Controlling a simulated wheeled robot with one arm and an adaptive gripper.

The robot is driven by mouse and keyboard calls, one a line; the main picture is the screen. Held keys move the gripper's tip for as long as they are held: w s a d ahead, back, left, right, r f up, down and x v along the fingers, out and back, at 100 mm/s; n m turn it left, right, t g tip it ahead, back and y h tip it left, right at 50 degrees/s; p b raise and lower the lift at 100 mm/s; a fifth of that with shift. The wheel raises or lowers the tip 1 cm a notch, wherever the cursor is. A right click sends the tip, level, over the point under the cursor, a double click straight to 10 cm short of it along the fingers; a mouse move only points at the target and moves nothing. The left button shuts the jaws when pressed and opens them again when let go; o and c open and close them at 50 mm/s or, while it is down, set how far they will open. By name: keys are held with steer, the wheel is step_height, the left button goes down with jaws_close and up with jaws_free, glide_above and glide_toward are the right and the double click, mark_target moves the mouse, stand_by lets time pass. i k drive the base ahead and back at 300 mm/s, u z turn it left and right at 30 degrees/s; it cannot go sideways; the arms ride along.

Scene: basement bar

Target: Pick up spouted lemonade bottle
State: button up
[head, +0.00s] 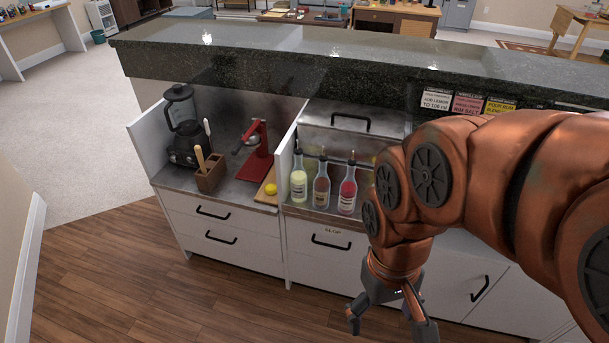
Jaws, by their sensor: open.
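Three spouted bottles stand upright in a row in a metal well of the bar counter in the head view. The left bottle (299,178) holds pale yellow liquid and looks like the lemonade one; its label is too small to read. The middle bottle (321,185) holds amber liquid. The right bottle (347,190) holds red liquid. My gripper (387,326) is open and empty, pointing down in front of the cabinet. It is below and to the right of the bottles, apart from them.
Left of the bottles are a lemon (270,188), a red citrus press (256,155), a wooden utensil holder (211,174) and a blender (183,130). A raised dark stone ledge (280,55) runs behind. A hinged metal lid (350,125) stands behind the bottles. The wooden floor at front left is clear.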

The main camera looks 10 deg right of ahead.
mark_target(298, 177)
steer(key=u, duration=2.05)
steer(key=i, duration=0.55)
steer(key=z, duration=1.2)
